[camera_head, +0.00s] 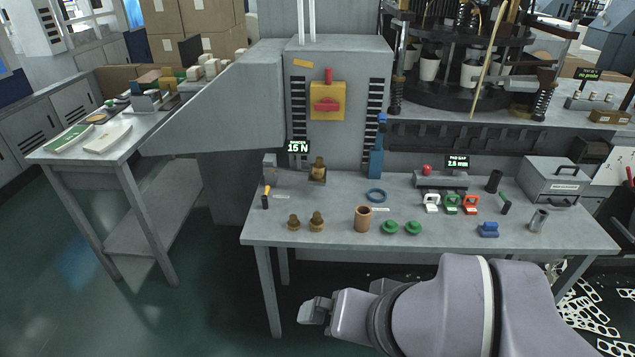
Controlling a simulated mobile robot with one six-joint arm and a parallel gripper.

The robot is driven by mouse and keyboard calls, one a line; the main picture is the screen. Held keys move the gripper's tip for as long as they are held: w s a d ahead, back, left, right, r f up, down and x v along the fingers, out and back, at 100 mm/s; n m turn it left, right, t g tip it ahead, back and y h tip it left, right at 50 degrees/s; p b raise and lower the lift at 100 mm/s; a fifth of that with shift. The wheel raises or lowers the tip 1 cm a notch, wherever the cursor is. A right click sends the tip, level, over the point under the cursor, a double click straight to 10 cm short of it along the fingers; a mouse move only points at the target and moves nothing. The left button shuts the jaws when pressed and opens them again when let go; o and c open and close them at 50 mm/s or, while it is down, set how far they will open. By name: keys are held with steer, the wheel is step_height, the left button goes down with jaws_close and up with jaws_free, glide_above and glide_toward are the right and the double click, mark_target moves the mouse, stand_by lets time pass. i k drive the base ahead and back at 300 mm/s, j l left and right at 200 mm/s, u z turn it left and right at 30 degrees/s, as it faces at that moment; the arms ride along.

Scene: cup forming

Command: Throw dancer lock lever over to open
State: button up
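My gripper (315,311) is low in the picture, in front of the workbench (345,236) and below its top, over the floor. It points left and is apart from everything on the bench. Its fingers are small and seen from the side, so I cannot tell whether they are open. No part is clearly marked as the dancer lock lever. A yellow plate with a red handle (326,105) is on the grey upright panel. A "15 N" display (298,147) stands at the panel's lower left, above a small grey block and a brass fitting (318,170).
A side table (62,157) stands left. Open floor lies between the tables.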

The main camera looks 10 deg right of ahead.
mark_target(265, 202)
steer(key=i+z, duration=0.15)
steer(key=i+j+z, duration=0.35)
steer(key=i+j, duration=0.15)
steer(key=j, duration=0.15)
steer(key=i+j+z, duration=0.15)
steer(key=j, duration=0.2)
steer(key=i+j+z, duration=0.2)
steer(key=j, duration=0.2)
steer(key=i+j+z, duration=0.15)
steer(key=j, duration=0.3)
steer(key=i, duration=0.05)
